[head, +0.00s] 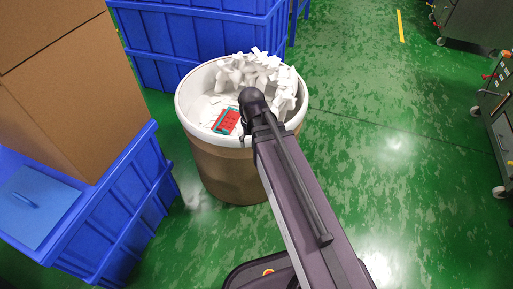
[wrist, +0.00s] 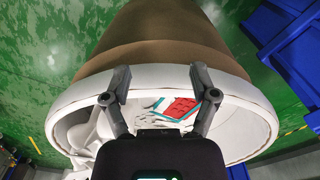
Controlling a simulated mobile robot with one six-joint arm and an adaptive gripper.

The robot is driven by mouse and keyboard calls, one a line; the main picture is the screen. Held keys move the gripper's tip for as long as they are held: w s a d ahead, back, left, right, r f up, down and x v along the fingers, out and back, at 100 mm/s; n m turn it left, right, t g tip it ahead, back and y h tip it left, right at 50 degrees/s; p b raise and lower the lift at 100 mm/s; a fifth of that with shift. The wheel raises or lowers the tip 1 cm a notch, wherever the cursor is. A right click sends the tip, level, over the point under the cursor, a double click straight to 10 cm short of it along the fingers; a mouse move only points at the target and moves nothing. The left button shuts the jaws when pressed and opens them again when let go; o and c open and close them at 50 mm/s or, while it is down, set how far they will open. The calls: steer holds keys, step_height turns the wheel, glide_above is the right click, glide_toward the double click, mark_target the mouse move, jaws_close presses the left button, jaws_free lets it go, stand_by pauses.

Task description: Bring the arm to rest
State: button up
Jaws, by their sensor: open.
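My gripper (wrist: 160,102) is open and empty in the wrist view, its two fingers spread at the drum's mouth. In the head view my arm reaches forward to the drum and hides the gripper. The brown drum (head: 225,172) has a white rim and stands on the floor. It holds white pieces (head: 262,72) heaped toward its far right side. A red and teal item (head: 227,121) lies inside near the front of the rim. The same red and teal item (wrist: 181,107) shows between the fingers in the wrist view, with no contact visible.
Blue crates (head: 110,225) with a cardboard box (head: 75,100) on top stand at the left. More blue crates (head: 190,35) stand behind the drum. Grey wheeled machines (head: 497,110) stand at the far right. The green floor (head: 390,140) right of the drum is clear.

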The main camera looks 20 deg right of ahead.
steer(key=s, duration=0.2)
steer(key=s+n, duration=0.1)
steer(key=shift+s+d, duration=0.2)
steer(key=shift+d, duration=0.15)
steer(key=shift+r, duration=0.1)
step_height(320, 180, up, 34)
steer(key=p, duration=3.3)
steer(key=shift+f+p, duration=0.25)
steer(key=shift+p, duration=0.05)
steer(key=shift+c, duration=1.3)
